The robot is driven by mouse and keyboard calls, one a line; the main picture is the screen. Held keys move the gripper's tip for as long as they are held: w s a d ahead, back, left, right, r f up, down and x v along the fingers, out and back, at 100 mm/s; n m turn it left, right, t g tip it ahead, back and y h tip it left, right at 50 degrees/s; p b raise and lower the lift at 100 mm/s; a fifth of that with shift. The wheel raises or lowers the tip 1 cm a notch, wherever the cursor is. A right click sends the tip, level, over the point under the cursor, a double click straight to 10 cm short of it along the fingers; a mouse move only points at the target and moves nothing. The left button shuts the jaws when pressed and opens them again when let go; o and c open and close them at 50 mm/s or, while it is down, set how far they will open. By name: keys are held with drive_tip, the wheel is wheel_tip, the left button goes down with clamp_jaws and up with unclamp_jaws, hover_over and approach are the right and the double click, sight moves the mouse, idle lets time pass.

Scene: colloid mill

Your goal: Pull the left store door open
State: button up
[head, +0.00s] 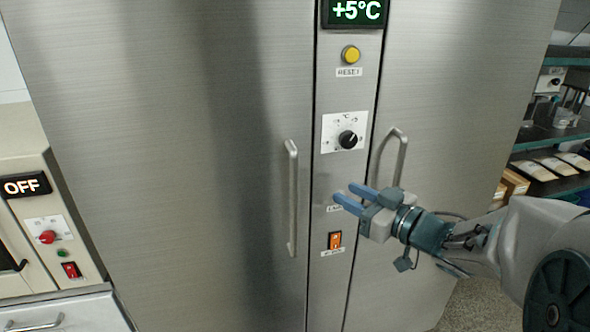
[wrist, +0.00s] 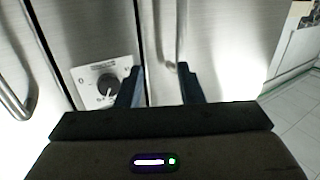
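The left store door (head: 190,150) is a tall brushed-steel panel and looks closed. Its upright bar handle (head: 291,200) is near the door's right edge. My gripper (head: 345,193) is open and empty, its two blue fingers apart. In the head view the fingertips point left, in front of the control strip and right of this handle, with a visible gap. The wrist view seems turned upside down; there the handle (wrist: 180,35) lies beyond the fingers (wrist: 158,86), nearer the right-hand one. I see no contact. The exact depth between them is unclear.
The right door's handle (head: 391,160) is just behind my gripper. The control strip carries a black knob (head: 348,139), a yellow button (head: 351,54) and an orange switch (head: 335,240). An oven-like unit (head: 45,225) marked OFF stands at left. Shelves (head: 555,145) stand at right.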

sight(297, 178)
drive_tip(key=shift+n+g+y, duration=0.5)
drive_tip(key=shift+g+y, duration=0.1)
drive_tip(key=shift+y, duration=0.3)
drive_tip(key=x, duration=0.4)
drive_tip(key=s+p+x, duration=0.1)
drive_tip(key=x, duration=0.4)
drive_tip(key=a+x, duration=0.1)
drive_tip(key=x, duration=0.3)
drive_tip(key=shift+a, duration=0.35)
drive_tip(key=shift+c, duration=0.3)
clamp_jaws()
